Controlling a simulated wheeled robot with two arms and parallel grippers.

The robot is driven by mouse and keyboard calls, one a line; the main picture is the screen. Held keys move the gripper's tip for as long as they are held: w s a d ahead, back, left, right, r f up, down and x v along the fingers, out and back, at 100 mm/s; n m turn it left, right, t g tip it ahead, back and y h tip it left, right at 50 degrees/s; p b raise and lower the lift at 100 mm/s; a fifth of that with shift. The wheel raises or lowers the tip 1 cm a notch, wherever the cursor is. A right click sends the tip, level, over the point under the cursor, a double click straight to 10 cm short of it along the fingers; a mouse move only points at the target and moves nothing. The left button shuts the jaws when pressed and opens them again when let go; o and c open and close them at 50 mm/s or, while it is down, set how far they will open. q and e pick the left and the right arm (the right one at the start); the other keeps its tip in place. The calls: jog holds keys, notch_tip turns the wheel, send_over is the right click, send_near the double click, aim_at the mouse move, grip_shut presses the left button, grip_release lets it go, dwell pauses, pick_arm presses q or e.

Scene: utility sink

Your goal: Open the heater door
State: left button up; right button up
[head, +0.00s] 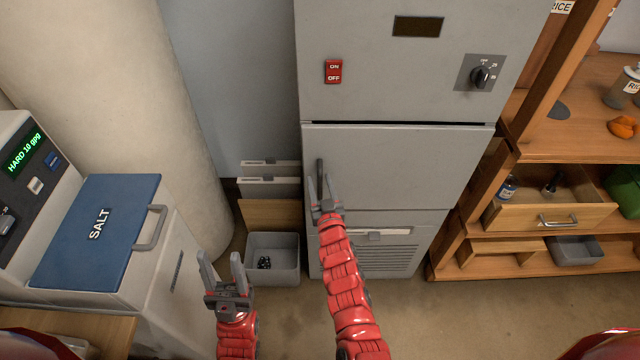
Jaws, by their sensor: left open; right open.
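The heater is a tall grey cabinet with a red ON/OFF switch (333,71) and a black dial (481,76) on its upper panel. Its door (410,165) is the flat grey panel below and looks shut. A dark vertical handle (320,170) is at the door's left edge. My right gripper (322,186) is open at the lower part of the handle, with its fingers pointing up along it. I cannot tell whether the fingers touch the handle. My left gripper (222,266) is open and empty, low and to the left, above the floor.
A grey bin (272,243) with small dark items stands left of the heater. A SALT unit with a blue lid (95,230) is at the left. Wooden shelving with an open drawer (550,217) stands close on the right. Floor in front of the heater is clear.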

jog(key=shift+c, duration=0.2)
grip_shut()
dwell(1.1)
